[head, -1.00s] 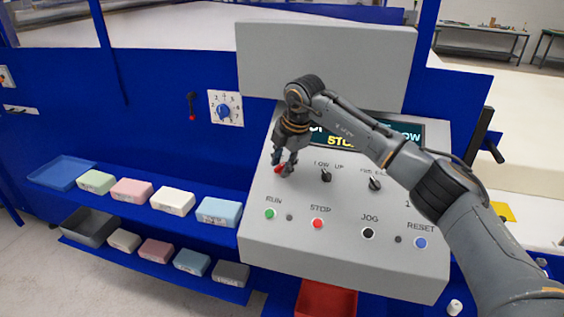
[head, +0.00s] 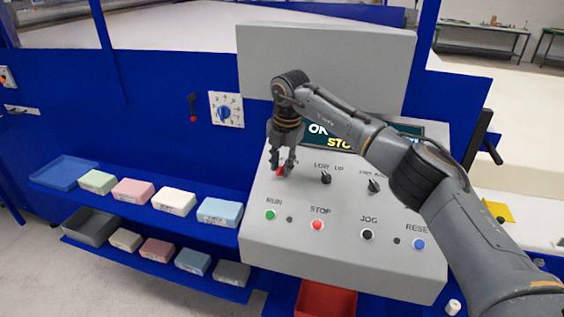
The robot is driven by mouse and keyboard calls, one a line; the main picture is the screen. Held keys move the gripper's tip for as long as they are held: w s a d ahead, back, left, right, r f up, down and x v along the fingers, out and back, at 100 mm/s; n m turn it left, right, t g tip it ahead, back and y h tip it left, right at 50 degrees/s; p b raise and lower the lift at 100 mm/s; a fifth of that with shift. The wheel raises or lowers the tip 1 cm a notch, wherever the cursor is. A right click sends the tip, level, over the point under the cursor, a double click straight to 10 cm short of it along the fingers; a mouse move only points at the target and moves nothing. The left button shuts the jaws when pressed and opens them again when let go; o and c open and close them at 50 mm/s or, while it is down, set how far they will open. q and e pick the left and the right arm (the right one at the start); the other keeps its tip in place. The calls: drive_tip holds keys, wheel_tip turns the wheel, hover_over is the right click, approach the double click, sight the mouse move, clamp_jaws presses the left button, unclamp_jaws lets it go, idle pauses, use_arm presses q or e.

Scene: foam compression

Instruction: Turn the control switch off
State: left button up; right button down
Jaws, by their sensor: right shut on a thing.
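The grey control panel (head: 300,247) stands at centre. My right gripper (head: 282,171) points down at the panel's upper left, its fingers shut around a red switch knob (head: 281,171), of which only a small part shows between the fingertips. The switch's label and exact setting are hidden by the gripper. My right arm crosses the panel from the lower right and covers part of the display (head: 345,143), where "ON" and part of a word starting "STO" can be read. My left gripper is not in view.
Two black knobs (head: 325,177) sit right of the gripper. Below are a green RUN button (head: 270,215), red STOP button (head: 317,225), black JOG button (head: 367,235) and blue RESET button (head: 419,244). Foam blocks (head: 174,201) line blue shelves at left. A red bin (head: 326,300) is below.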

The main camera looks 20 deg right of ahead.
drive_tip(key=n, duration=0.1)
drive_tip(key=n+g+h+p, duration=0.1)
drive_tip(key=n, duration=0.1)
drive_tip(key=shift+w+a+r, duration=0.15)
drive_tip(key=shift+a+r, duration=0.05)
drive_tip(key=n+h, duration=0.1)
drive_tip(key=n, duration=0.1)
drive_tip(key=shift+a+n+g+p, duration=0.1)
drive_tip(key=shift+n+g+p, duration=0.2)
drive_tip(key=shift+n+p, duration=0.1)
drive_tip(key=n+h, duration=0.2)
drive_tip(key=n, duration=0.2)
drive_tip(key=shift+a+f, duration=0.15)
drive_tip(key=shift+n, duration=0.3)
drive_tip(key=c, duration=1.4)
unclamp_jaws()
drive_tip(key=shift+c, duration=0.2)
drive_tip(key=v, duration=0.7)
drive_tip(key=shift+a, duration=0.2)
